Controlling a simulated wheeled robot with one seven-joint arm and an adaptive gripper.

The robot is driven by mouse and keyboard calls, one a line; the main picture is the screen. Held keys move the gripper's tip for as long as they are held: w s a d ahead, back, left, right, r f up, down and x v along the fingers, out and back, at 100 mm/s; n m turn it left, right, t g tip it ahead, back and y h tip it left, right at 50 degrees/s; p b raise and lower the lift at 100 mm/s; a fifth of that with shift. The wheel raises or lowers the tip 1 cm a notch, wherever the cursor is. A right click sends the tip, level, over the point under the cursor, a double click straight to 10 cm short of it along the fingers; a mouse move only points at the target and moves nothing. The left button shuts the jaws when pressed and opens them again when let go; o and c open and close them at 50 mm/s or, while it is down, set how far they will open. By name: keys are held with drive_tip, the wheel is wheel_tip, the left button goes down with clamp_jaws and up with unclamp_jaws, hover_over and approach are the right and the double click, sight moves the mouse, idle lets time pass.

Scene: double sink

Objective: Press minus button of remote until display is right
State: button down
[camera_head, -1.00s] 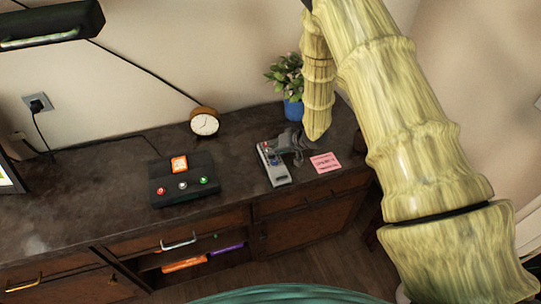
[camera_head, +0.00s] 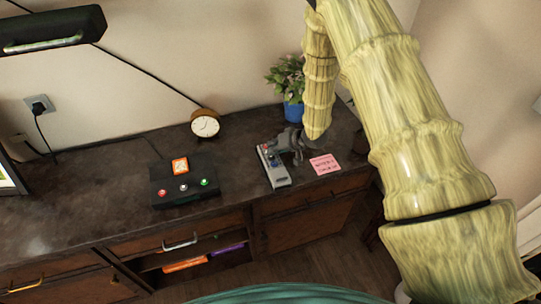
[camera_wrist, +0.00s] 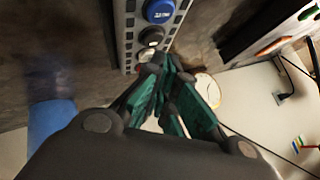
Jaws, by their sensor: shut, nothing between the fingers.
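The grey remote (camera_head: 277,172) lies on the dark countertop. In the wrist view the remote (camera_wrist: 131,40) shows a blue button (camera_wrist: 159,11), a dark button (camera_wrist: 151,36) and a pale button near my fingertips. I cannot read which is the minus button. My gripper (camera_head: 275,147) is shut and empty, with its tips over the far part of the remote. In the wrist view the green-sided fingers of my gripper (camera_wrist: 166,62) meet at the remote's edge area; I cannot tell whether they touch it. An orange display (camera_head: 180,166) on a black box shows a mark too small to read.
The black box (camera_head: 185,196) has red, white and green buttons. A pink note (camera_head: 325,164) lies right of the remote. A clock (camera_head: 205,125) and a plant in a blue pot (camera_head: 293,110) stand behind.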

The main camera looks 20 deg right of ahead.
drive_tip(key=shift+r, duration=0.15)
drive_tip(key=shift+r+p, duration=2)
drive_tip(key=shift+r, duration=0.45)
drive_tip(key=shift+a+f, duration=0.1)
